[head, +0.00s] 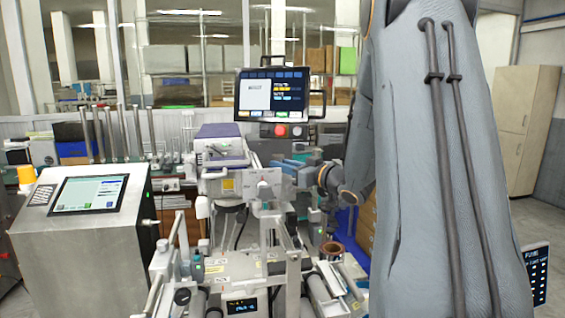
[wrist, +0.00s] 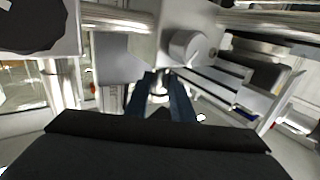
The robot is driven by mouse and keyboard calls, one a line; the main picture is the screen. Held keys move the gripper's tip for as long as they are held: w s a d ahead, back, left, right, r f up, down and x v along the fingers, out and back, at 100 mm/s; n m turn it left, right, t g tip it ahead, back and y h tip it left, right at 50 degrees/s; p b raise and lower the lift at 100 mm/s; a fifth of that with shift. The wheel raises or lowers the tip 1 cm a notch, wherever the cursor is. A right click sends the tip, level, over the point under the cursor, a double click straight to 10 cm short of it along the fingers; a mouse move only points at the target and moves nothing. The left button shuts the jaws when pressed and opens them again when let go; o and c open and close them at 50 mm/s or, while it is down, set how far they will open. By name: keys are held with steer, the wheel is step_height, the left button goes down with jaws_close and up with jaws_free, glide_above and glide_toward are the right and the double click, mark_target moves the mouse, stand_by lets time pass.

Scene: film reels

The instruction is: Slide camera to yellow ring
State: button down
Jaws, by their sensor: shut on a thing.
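My gripper (head: 284,166) is at the middle of the machine in the head view, reaching in from the right. In the wrist view its two dark blue fingers (wrist: 160,92) are shut on a small silvery part (wrist: 158,82) below a grey block (wrist: 185,20) with a round knob (wrist: 188,47). This part seems to belong to the sliding camera carriage; the fingers hide much of it. In the head view, grey plates (head: 264,184) of the carriage stand beside the fingertips.
A metal console with a screen (head: 90,194) stands at the left, a monitor (head: 271,95) above the machine. Metal rails (wrist: 115,16) cross the top of the wrist view. A copper-coloured roll (head: 332,250) sits at the lower right. A purple-topped unit (head: 222,131) stands behind.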

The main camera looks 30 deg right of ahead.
steer(key=c, duration=1.5)
jaws_free()
steer(key=shift+c, duration=0.2)
steer(key=b+v, duration=0.1)
steer(key=v, duration=0.6)
steer(key=shift+s+b, duration=0.35)
steer(key=shift+b, duration=0.05)
steer(key=shift+d+r, duration=0.1)
